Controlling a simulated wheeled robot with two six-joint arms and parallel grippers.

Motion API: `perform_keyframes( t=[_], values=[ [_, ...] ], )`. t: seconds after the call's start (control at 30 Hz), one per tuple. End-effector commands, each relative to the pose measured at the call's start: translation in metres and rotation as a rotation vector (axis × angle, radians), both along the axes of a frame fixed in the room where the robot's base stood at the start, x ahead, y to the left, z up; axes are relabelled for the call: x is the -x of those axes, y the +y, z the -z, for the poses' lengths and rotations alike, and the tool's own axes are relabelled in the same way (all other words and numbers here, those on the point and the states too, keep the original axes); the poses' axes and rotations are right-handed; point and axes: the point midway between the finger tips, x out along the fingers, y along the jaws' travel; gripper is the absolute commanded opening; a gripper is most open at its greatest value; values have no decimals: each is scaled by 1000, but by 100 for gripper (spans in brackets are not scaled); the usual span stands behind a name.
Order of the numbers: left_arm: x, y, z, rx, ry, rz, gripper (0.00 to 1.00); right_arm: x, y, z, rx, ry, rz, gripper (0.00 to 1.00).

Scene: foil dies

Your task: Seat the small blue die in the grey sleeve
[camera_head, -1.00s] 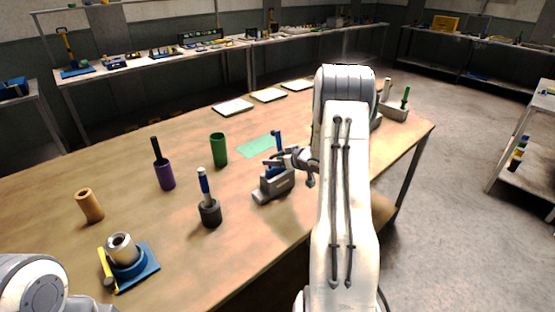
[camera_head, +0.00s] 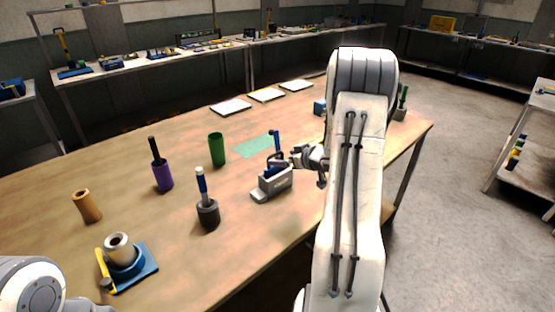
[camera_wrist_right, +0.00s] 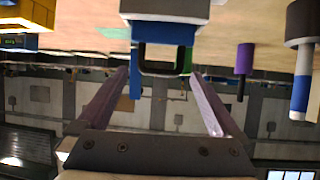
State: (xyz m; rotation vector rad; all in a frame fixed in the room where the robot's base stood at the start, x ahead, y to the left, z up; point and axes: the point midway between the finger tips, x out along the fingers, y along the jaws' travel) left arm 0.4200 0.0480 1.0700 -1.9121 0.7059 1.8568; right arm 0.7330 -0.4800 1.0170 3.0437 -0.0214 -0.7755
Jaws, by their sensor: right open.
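A grey holder (camera_head: 276,188) stands near the table's front edge. In it sits a blue block (camera_head: 270,171) with a dark loop handle, which I take for the small blue die; a blue stick (camera_head: 277,138) rises beside it. The wrist view shows the block (camera_wrist_right: 165,31) and its loop. My right gripper (camera_head: 284,163) is open and empty, its fingertips (camera_wrist_right: 160,74) on either side of the loop and stick; contact cannot be told. A light grey sleeve (camera_head: 117,244) stands in a blue base at lower left. My left gripper is out of view.
A dark cup (camera_head: 208,214) with a blue-and-white handled tool stands left of the holder. A purple cup (camera_head: 163,177), a green cup (camera_head: 217,150) and a tan cylinder (camera_head: 87,206) stand further left.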

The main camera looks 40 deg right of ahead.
Motion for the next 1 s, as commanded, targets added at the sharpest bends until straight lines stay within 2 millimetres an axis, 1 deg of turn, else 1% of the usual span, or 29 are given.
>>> perform_keyframes(
  t=[0.03, 0.1, 0.2, 0.3, 0.5, 0.6, 0.67, 0.77, 0.83, 0.87, 0.9, 0.97, 1.0],
  values=[
    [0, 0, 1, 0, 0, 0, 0, 11, -1, -6, 2, -2, 4, 100],
    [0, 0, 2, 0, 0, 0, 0, 23, -1, -13, 2, -2, 4, 100],
    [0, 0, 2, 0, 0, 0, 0, 39, 0, -22, 1, -1, 3, 100],
    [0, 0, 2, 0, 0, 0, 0, 49, 0, -27, 1, -1, 2, 100],
    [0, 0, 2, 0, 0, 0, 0, 58, 1, -32, 0, -1, 0, 100],
    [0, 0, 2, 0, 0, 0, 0, 57, 2, -32, 2, 0, -1, 100],
    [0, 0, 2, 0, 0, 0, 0, 53, 7, -33, 10, 7, -4, 100],
    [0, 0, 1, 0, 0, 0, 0, 37, 27, -38, 47, 39, -10, 100],
    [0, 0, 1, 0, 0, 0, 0, 21, 53, -43, 89, 79, -17, 100],
    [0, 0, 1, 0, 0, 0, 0, 15, 67, -46, 109, 100, -20, 100],
    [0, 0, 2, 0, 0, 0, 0, 9, 88, -49, 134, 131, -24, 100],
    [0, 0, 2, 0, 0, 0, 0, 4, 122, -54, 167, 180, -32, 100],
    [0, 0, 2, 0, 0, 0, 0, 5, 146, -56, 182, 218, -40, 100]
  ],
)
